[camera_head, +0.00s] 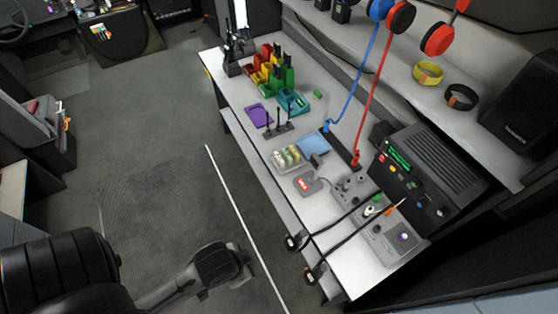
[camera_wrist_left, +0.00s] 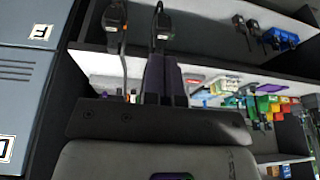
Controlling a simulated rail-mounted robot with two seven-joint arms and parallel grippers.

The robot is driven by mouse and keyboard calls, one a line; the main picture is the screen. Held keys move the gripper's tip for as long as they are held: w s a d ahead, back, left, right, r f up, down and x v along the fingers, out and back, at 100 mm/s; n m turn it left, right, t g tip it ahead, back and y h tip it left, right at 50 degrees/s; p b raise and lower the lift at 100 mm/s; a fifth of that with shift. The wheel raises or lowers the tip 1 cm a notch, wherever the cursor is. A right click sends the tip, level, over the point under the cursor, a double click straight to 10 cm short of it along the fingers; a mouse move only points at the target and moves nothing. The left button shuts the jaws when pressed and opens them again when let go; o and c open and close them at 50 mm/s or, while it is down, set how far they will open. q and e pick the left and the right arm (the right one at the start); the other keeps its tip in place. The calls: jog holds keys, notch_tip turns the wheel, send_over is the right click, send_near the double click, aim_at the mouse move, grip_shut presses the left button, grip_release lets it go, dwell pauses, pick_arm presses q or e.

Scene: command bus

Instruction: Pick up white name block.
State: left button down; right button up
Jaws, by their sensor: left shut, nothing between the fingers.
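A small tray (camera_head: 287,158) on the white counter holds several pale and greenish blocks. One of them may be the white name block, but they are too small to tell apart and I read no name. My left gripper (camera_wrist_left: 164,58) shows in the left wrist view. Its two dark fingers are shut together with nothing between them, pointing towards the counter edge. I cannot make out a white name block near it.
The counter (camera_head: 240,92) also bears a purple tray (camera_head: 259,115), a blue pad (camera_head: 313,144), coloured bins (camera_head: 292,101), and a radio console (camera_head: 408,165). Black handsets (camera_head: 297,242) hang over its front edge.

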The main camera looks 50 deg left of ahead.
pick_arm(q)
jog(key=c, duration=1.8)
grip_release()
jog(key=o, duration=1.8)
